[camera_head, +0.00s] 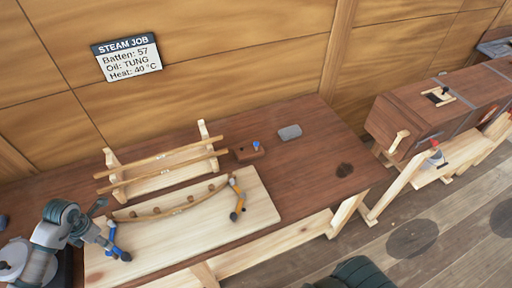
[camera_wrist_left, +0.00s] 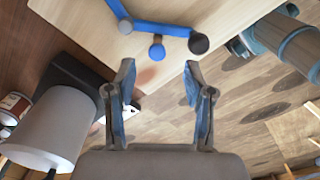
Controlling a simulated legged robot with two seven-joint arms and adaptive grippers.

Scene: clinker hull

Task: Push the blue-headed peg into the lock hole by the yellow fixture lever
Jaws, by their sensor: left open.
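A blue-headed peg (camera_head: 256,145) stands in a small brown block (camera_head: 243,154) at the back of the bench. The yellow fixture lever (camera_head: 237,195) with dark knobs is at the right end of the curved batten on the pale board (camera_head: 262,210); its lock hole is too small to make out. My left gripper (camera_head: 98,226) is near the blue lever (camera_head: 112,238) at the board's left end, far from the peg in the brown block. In the left wrist view my left gripper (camera_wrist_left: 161,92) is open and empty, with the blue lever (camera_wrist_left: 160,27) and a blue round head (camera_wrist_left: 157,51) beyond the fingers.
A wooden rack (camera_head: 160,165) with long strips stands behind the board. A grey block (camera_head: 290,132) lies right of the brown block. A white cylinder (camera_wrist_left: 52,128) is left of the gripper in the wrist view. The bench's right part is mostly clear.

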